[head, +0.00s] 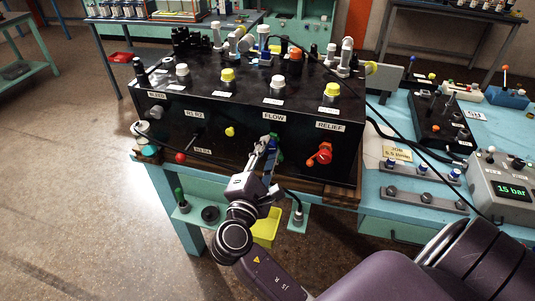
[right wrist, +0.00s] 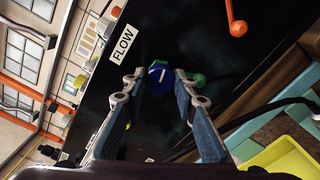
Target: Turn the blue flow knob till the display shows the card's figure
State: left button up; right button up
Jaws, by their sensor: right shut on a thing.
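The blue flow knob (right wrist: 158,77) sits under the FLOW label (right wrist: 122,44) on the front of a black panel box. It has a white pointer line. In the right wrist view my right gripper (right wrist: 159,86) has its fingertips on both sides of the knob, shut on it. In the head view my right gripper (head: 266,145) reaches the panel and mostly hides the knob. The job card (head: 397,152) stands right of the box, its small figure seeming to read 6.5 l/min. A grey meter's display (head: 512,190) shows 15 bar. My left gripper is not in view.
A yellow bin (head: 266,228) is below the bench edge. Black hoses run right of the box. Valve blocks (head: 423,188) stand on the bench.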

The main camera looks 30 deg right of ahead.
dwell(0.4)
jog(key=o, duration=1.2)
jog(key=shift+c, duration=0.2)
jog(key=v, duration=0.7)
jog(key=shift+s+a, duration=0.15)
jog(key=shift+s, duration=0.05)
